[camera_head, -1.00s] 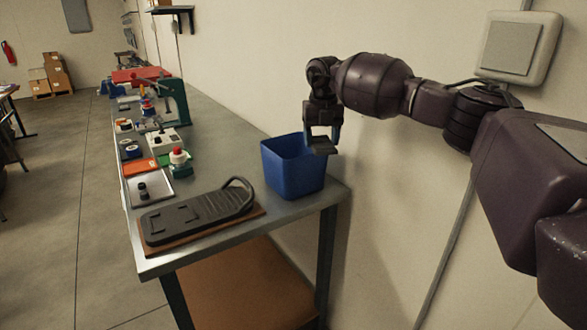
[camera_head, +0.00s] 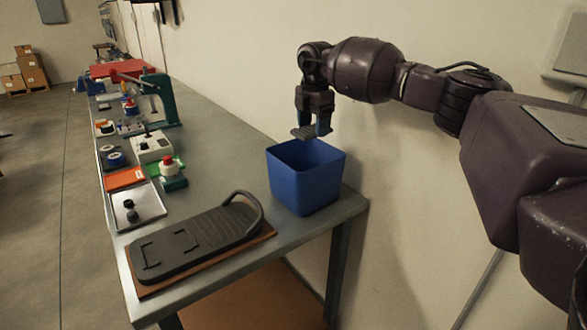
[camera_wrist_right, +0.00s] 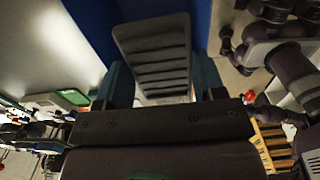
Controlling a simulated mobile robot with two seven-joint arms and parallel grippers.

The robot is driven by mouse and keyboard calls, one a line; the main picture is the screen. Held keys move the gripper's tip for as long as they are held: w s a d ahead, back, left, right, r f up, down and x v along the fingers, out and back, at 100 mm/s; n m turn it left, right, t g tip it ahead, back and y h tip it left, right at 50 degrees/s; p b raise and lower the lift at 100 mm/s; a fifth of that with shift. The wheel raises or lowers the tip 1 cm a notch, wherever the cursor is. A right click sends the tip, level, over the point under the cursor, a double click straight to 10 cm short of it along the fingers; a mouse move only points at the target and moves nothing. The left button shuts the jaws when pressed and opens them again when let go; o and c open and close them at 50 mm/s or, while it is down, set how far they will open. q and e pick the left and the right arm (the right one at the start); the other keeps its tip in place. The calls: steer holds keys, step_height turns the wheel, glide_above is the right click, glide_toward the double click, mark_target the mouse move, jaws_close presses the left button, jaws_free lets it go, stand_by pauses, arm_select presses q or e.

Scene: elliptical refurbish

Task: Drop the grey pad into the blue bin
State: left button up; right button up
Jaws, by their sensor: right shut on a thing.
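The grey pad (camera_head: 304,133) is held in my right gripper (camera_head: 313,127), just above the opening of the blue bin (camera_head: 304,182). The bin stands upright at the wall-side corner of the bench. In the right wrist view the pad (camera_wrist_right: 155,58) shows its ribbed face between the two blue-sided fingers (camera_wrist_right: 163,80), with the blue of the bin (camera_wrist_right: 93,25) behind it. The pad appears clear of the bin's rim. The bin's floor is hidden. My left gripper is not in view.
A black foot-pedal unit (camera_head: 195,242) with a loop handle lies on a brown board at the bench's near end. A metal tray (camera_head: 135,207), a green-based red button (camera_head: 170,172) and a green press (camera_head: 160,98) line the left side. The wall stands close behind the bin.

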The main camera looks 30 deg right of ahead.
steer(key=shift+w, duration=0.2)
steer(key=shift+w+f, duration=0.1)
steer(key=shift+f, duration=0.15)
steer(key=f+b, duration=0.1)
steer(key=f, duration=0.1)
steer(key=f+b, duration=0.1)
steer(key=shift+s+f, duration=0.2)
steer(key=shift+f, duration=0.15)
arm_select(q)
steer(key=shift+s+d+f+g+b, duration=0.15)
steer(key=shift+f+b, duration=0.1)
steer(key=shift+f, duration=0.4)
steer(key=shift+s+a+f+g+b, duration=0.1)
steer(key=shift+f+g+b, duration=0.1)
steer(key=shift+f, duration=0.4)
arm_select(e)
steer(key=shift+f, duration=0.9)
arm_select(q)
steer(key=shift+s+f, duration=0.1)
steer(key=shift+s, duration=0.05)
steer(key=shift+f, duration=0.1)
arm_select(e)
steer(key=o, duration=1.2)
steer(key=shift+o, duration=0.2)
steer(key=shift+r, duration=0.1)
